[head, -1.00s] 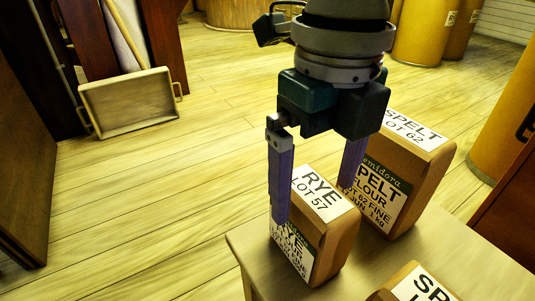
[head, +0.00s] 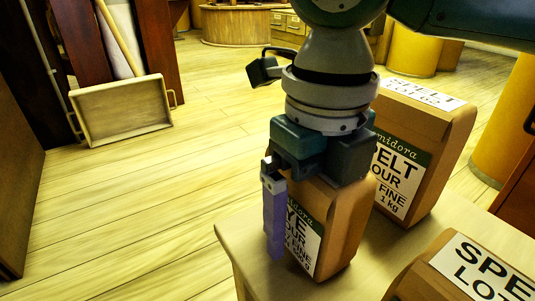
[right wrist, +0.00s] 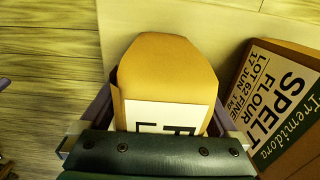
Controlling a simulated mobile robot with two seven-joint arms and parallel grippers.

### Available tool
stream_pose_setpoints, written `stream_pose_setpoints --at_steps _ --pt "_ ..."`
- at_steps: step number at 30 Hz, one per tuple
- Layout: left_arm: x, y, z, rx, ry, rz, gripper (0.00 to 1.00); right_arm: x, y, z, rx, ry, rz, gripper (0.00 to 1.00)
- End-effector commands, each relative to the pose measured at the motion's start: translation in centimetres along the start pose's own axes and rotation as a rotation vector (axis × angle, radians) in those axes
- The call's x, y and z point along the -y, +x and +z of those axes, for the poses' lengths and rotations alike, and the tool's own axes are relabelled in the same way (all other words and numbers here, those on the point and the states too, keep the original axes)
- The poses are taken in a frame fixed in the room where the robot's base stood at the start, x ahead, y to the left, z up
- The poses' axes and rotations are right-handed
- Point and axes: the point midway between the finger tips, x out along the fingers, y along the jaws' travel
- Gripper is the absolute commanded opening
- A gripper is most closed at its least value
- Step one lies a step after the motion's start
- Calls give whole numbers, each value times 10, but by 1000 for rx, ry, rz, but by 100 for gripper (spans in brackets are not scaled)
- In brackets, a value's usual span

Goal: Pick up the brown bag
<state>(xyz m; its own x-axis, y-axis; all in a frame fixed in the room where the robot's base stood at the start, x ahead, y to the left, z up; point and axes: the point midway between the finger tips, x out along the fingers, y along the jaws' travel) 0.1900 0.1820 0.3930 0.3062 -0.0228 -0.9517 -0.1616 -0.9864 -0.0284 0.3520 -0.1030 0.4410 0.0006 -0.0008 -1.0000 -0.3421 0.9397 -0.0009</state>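The brown rye bag (head: 345,228) stands upright on the corner of a pale table, with a white and green label on its front. My right gripper (head: 312,222) is lowered over it from above. One purple finger is down along the bag's left side; the other is hidden in the head view. In the right wrist view the bag (right wrist: 168,70) lies between the two fingers (right wrist: 158,112), which are apart, with little room at the sides. Whether they touch it is unclear. My left gripper is not in view.
A spelt flour bag (head: 425,150) stands close behind and right of the rye bag, and another spelt bag (head: 470,270) is at the front right. The table (head: 375,265) ends just left of the rye bag. A wooden tray (head: 125,107) leans at the back left.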

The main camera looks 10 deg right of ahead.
Motion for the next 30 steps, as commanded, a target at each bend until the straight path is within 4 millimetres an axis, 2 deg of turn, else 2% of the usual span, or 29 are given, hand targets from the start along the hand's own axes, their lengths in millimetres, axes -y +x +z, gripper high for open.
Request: stream_pose_setpoints --at_steps 2,24,30 --pt "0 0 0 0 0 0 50 0 0 0 0 0 0 85" --pt "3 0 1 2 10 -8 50 0 0 0 0 0 0 2" --pt "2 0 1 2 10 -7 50 0 0 0 0 0 0 0"
